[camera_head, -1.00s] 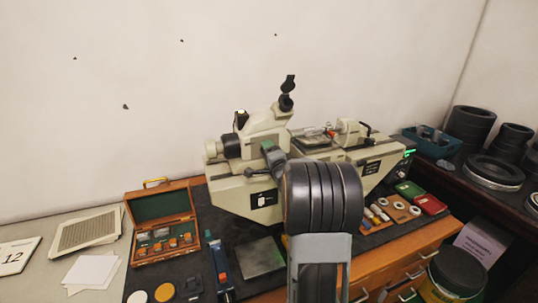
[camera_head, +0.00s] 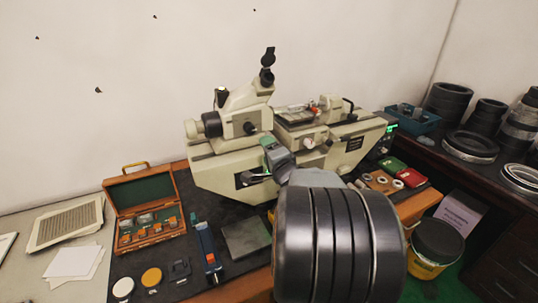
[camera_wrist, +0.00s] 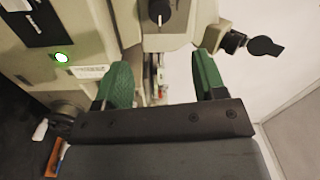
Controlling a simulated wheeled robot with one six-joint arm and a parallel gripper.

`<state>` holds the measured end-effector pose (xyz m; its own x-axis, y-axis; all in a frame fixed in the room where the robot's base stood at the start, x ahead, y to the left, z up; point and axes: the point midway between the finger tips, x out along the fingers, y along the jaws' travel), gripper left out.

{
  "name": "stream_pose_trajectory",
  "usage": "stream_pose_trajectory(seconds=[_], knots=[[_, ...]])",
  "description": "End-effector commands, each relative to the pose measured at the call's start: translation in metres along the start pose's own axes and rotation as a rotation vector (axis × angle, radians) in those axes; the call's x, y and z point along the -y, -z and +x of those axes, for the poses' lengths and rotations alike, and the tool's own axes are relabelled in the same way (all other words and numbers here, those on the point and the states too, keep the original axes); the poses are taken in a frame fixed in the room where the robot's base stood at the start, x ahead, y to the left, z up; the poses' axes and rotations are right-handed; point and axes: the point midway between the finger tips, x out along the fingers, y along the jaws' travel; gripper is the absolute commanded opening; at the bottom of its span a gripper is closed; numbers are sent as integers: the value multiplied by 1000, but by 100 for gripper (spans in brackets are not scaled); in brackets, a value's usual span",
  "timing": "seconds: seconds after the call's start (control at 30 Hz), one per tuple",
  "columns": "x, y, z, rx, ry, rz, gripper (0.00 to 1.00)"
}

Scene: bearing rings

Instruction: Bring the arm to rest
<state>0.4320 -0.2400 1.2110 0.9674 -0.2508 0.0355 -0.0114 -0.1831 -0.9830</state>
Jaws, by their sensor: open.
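My gripper (camera_wrist: 162,80) is open in the wrist view, with its two green fingers apart. Nothing is held between them, and the body of the pale measuring machine fills the view behind them. In the head view my gripper (camera_head: 266,160) is in front of the pale microscope-like machine (camera_head: 220,170). My large dark ribbed arm link hides part of the bench and of the machine's front. I cannot tell whether the fingers touch the machine.
Dark rings (camera_head: 448,103) stand on the right-hand table. A yellow-and-black bucket (camera_head: 436,245) stands below.

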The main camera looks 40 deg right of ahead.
Motion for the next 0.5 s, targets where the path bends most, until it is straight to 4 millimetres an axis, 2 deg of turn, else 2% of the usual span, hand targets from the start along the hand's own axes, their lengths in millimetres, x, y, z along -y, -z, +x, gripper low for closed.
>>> stream_pose_trajectory(seconds=[0.17, 0.5], knots=[[0, 0, -7, -1, -1, 0, 64], [0, 0, -8, 0, 0, 0, 64]])
